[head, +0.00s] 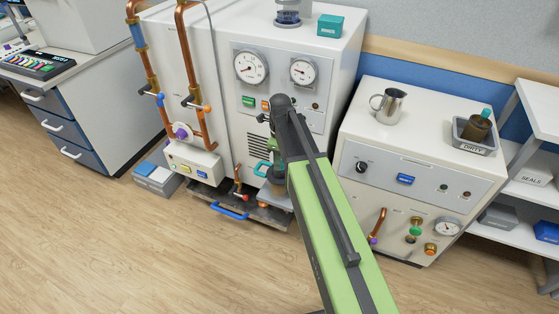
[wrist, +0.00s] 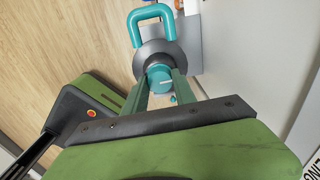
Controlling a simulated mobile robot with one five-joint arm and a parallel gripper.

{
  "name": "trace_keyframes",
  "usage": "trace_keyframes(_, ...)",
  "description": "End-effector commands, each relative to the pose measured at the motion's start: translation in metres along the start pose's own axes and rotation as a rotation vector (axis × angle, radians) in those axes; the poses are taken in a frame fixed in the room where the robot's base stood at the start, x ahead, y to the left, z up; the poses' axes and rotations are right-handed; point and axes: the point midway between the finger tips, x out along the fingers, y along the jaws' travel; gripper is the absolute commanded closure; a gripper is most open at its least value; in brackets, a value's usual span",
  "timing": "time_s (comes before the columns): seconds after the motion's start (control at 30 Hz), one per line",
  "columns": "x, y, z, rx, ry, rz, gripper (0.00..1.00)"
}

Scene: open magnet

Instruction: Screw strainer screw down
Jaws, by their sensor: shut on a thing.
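The strainer screw (wrist: 160,82) is a teal round knob with a white line across its top, in the upper middle of the wrist view. It sits over a dark grey round strainer body (wrist: 150,53). A teal loop handle (wrist: 152,10) sticks out from the body's far side and also shows in the head view (head: 261,169), low at the front of the white machine. My gripper (wrist: 161,87) is shut on the screw, with one green finger on each side. In the head view my arm hides the screw and most of the strainer.
The white machine (head: 240,130) with two gauges stands close behind the strainer. A grey ledge (head: 285,218) with a blue handle (head: 229,211) lies below it. A second white unit (head: 420,175) carries a metal jug (head: 389,106) and a tray marked DIRTY (head: 475,144). The wooden floor in front is clear.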

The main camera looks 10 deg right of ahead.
Motion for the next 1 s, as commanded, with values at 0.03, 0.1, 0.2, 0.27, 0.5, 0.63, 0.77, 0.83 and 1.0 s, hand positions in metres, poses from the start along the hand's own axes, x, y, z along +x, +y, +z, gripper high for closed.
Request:
trace_keyframes(0.03, -0.0004, -0.0018, 0.0034, 0.009, -0.008, -0.006, 1.00)
trace_keyframes(0.1, -0.0004, -0.0017, 0.0034, 0.024, -0.008, -0.006, 1.00)
trace_keyframes(0.2, -0.0004, -0.0017, 0.0035, 0.035, -0.008, -0.005, 1.00)
trace_keyframes(0.27, -0.0004, -0.0016, 0.0034, 0.039, -0.008, -0.005, 1.00)
trace_keyframes(0.5, -0.0003, -0.0016, 0.0035, 0.041, -0.008, -0.005, 1.00)
trace_keyframes(0.63, -0.0003, -0.0016, 0.0034, 0.041, -0.008, -0.006, 0.66)
trace_keyframes(0.77, -0.0002, -0.0014, 0.0029, 0.041, -0.007, -0.005, 0.49)
trace_keyframes(0.83, -0.0002, -0.0011, 0.0024, 0.041, -0.006, -0.004, 0.46)
trace_keyframes(1.0, -0.0001, -0.0008, 0.0017, 0.041, -0.004, -0.004, 0.46)
